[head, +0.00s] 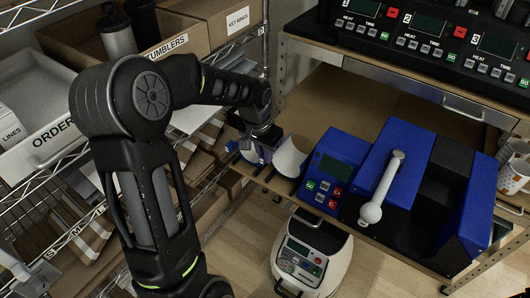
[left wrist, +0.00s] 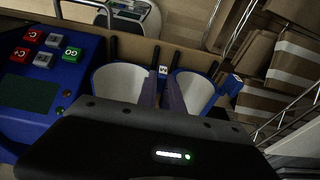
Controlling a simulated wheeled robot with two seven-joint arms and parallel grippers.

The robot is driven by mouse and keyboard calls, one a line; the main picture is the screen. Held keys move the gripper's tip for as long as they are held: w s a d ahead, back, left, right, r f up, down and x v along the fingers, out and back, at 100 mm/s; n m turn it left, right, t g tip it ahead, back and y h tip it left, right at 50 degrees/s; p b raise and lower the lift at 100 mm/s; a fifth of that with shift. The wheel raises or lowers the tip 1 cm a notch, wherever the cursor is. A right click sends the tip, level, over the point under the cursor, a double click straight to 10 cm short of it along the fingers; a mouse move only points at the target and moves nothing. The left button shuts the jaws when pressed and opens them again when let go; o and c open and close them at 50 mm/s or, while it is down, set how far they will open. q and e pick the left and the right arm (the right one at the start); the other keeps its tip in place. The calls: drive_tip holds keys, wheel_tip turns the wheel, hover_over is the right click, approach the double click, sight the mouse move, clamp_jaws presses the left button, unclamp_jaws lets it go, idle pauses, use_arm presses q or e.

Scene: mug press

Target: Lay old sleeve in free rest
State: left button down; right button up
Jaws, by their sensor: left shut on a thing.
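My left gripper (head: 262,140) is over the left end of the sleeve rests, beside the press. In the left wrist view its fingers (left wrist: 163,94) are close together, shut on the near wall of a curved blue sleeve (left wrist: 195,92) with a pale inside and a blue block on its right. This sleeve is partly hidden by my gripper in the head view (head: 249,154). A second pale curved sleeve (head: 290,158) lies just right of it, also in the left wrist view (left wrist: 121,80). Black rest prongs (left wrist: 114,47) stand behind both. Whether the held sleeve touches its rest is unclear.
The blue mug press (head: 395,170) with its lever handle stands right of the rests. A shelf rack with an orders bin (head: 45,130) and a tumblers box (head: 180,45) is at left. A white device (head: 310,255) stands on the floor below.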

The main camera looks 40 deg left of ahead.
use_arm(q)
drive_tip(key=shift+f+b, duration=0.65)
drive_tip(key=shift+f, duration=0.45)
unclamp_jaws()
idle(0.7)
idle(0.4)
drive_tip(key=shift+r+p, duration=2.9)
drive_tip(key=shift+r, duration=1.1)
